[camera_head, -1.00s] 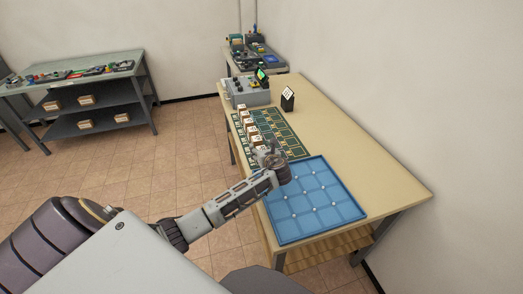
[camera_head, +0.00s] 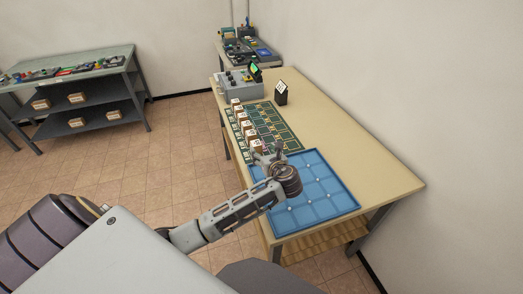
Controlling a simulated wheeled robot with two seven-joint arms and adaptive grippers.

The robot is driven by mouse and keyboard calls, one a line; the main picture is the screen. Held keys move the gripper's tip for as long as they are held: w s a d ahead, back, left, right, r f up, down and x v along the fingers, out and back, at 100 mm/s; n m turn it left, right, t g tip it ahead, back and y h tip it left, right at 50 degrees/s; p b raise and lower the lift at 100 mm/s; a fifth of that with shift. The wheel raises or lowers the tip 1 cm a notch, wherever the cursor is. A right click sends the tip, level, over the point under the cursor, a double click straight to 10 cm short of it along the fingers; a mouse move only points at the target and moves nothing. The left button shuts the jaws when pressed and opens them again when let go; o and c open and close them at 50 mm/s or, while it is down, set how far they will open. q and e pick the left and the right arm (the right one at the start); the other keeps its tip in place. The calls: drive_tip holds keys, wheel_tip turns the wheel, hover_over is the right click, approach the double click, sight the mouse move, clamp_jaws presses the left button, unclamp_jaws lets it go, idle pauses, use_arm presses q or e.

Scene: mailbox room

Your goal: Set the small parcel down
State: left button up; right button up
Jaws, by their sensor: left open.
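Several small parcels (camera_head: 247,128), white and brown, stand in a row along the left side of a dark green gridded mat (camera_head: 281,128) on the table. My left gripper (camera_head: 267,152) is open at the near end of this row, by the mat's near edge. Its fingers point away from me, close to the nearest parcels. I cannot tell whether it touches one, and I see no parcel held in it. My left wrist and forearm hide part of a blue gridded tray (camera_head: 335,205) on the near part of the table. My right gripper is not in view.
The beige table (camera_head: 345,142) has a clear strip on its right side. A grey device with a green screen (camera_head: 240,82) and a small black sign (camera_head: 281,93) stand at its far end. A shelf bench (camera_head: 85,90) with boxes stands at the left.

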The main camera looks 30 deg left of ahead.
use_arm(q)
drive_tip(key=shift+s+d+r, duration=0.15)
drive_tip(key=shift+s+d, duration=0.1)
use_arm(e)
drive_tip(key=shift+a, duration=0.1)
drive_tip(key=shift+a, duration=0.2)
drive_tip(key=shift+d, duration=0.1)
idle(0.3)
